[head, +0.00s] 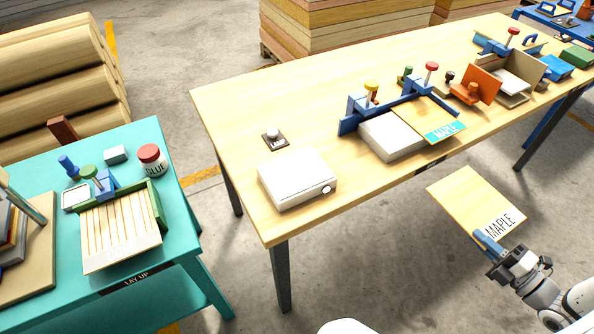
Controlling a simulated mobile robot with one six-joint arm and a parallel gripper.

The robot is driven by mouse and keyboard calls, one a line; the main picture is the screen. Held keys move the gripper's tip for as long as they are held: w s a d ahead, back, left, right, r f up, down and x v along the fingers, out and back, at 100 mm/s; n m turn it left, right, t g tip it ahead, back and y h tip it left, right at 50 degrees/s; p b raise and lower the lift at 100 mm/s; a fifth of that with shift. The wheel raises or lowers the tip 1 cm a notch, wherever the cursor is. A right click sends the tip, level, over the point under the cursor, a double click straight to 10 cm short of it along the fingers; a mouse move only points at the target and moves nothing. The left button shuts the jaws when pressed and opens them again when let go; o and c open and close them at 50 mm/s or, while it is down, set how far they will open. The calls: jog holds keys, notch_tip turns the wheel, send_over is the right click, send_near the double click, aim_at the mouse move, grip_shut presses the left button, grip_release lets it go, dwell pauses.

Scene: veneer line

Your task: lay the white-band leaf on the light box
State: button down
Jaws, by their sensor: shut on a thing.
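My gripper (488,245) is shut on the near edge of a pale wood leaf (465,194). The leaf has a white band reading MAPLE along its right side. It is held out flat over the floor, in front of the long wooden table (240,110) and apart from it. A flat white box (296,176) with a round knob on its front, which looks like the light box, sits on the table's near left part. Its top is bare.
Right of the white box, a blue clamp fence (349,124) stands behind a pale block (388,142) and a teal-band leaf (444,131). A small dark-based knob (273,138) stands behind the white box. A teal table (190,222) is at left. Bare tabletop surrounds the white box.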

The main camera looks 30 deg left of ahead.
aim_at(479, 224)
dwell(0.5)
jog(key=shift+w+a+t, duration=0.1)
jog(key=shift+w+t, duration=0.15)
jog(key=shift+t, duration=0.05)
jog(key=w+m+t, duration=0.1)
jog(key=w+a+m+t+h, duration=0.1)
jog(key=w, duration=0.1)
jog(key=w+m+t+h, duration=0.1)
jog(key=shift+w+a+f+t, duration=0.15)
jog(key=shift+a+f+t, duration=0.05)
jog(key=shift+f+t, duration=0.2)
jog(key=w+m+t+h, duration=0.1)
jog(key=w+f+m+t+h, duration=0.1)
jog(key=w+h, duration=0.1)
jog(key=w+m+t+h, duration=0.1)
jog(key=shift+w+f+m+t+h, duration=0.15)
jog(key=shift+f+m+t+h, duration=0.15)
jog(key=shift+f+m+t, duration=0.1)
jog(key=shift+w+d+f+m+t+h, duration=0.15)
jog(key=shift+w+f+m+t+h, duration=0.2)
jog(key=shift+h, duration=0.25)
jog(key=shift+r, duration=0.1)
jog(key=shift+d, duration=0.1)
